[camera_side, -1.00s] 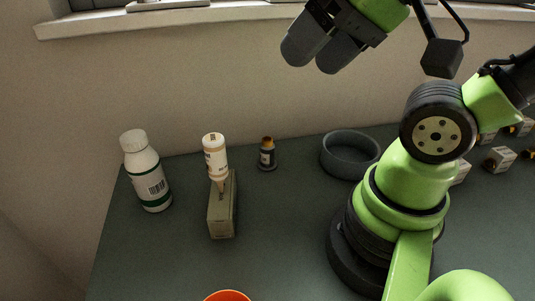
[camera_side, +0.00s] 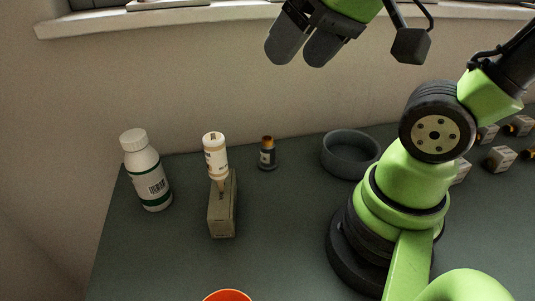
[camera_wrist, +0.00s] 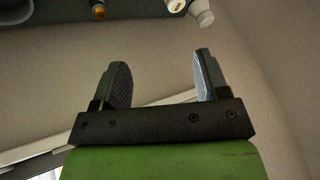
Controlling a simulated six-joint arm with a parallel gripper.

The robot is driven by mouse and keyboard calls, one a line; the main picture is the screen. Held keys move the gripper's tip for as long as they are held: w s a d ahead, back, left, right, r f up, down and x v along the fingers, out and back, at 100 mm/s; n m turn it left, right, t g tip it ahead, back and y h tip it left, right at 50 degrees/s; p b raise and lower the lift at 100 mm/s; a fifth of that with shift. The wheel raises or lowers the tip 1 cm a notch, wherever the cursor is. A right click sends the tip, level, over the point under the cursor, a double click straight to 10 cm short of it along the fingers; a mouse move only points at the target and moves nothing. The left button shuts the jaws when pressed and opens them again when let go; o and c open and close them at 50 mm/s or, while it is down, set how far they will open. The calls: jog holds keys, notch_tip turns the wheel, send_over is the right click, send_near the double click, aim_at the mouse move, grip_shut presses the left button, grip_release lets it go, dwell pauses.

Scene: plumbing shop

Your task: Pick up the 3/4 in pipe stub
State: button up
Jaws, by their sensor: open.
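My gripper (camera_side: 303,46) is high in the air near the wall in the side view, above and behind the table. Its two dark fingers are apart with nothing between them; the wrist view shows the same open gripper (camera_wrist: 160,78). I cannot pick out a piece that is clearly the 3/4 in pipe stub. Several small grey blocks (camera_side: 501,158) with yellowish pieces at them lie at the far right of the side view, partly cut off by the frame and my arm.
A white bottle (camera_side: 149,177), a tilted glue bottle (camera_side: 214,160) in a box-shaped holder (camera_side: 222,215), and a small dark bottle (camera_side: 267,157) stand at left. A dark round dish (camera_side: 350,168) sits near my base. An orange rim (camera_side: 228,295) shows at the bottom edge. The table's middle is clear.

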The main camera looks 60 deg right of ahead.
jog(key=w+d+f+n+g+h, duration=0.1)
jog(key=w+d+f+g, duration=0.1)
jog(key=w+d+f, duration=0.35)
jog(key=n+g, duration=0.3)
jog(key=g, duration=0.1)
send_over(268, 144)
jog(key=f, duration=1.2)
jog(key=shift+w+d, duration=0.25)
jog(key=shift+d, duration=0.05)
jog(key=f, duration=0.5)
jog(key=shift+d+f, duration=0.2)
jog(key=shift+f, duration=2.8)
jog(key=shift+c, duration=0.2)
grip_shut()
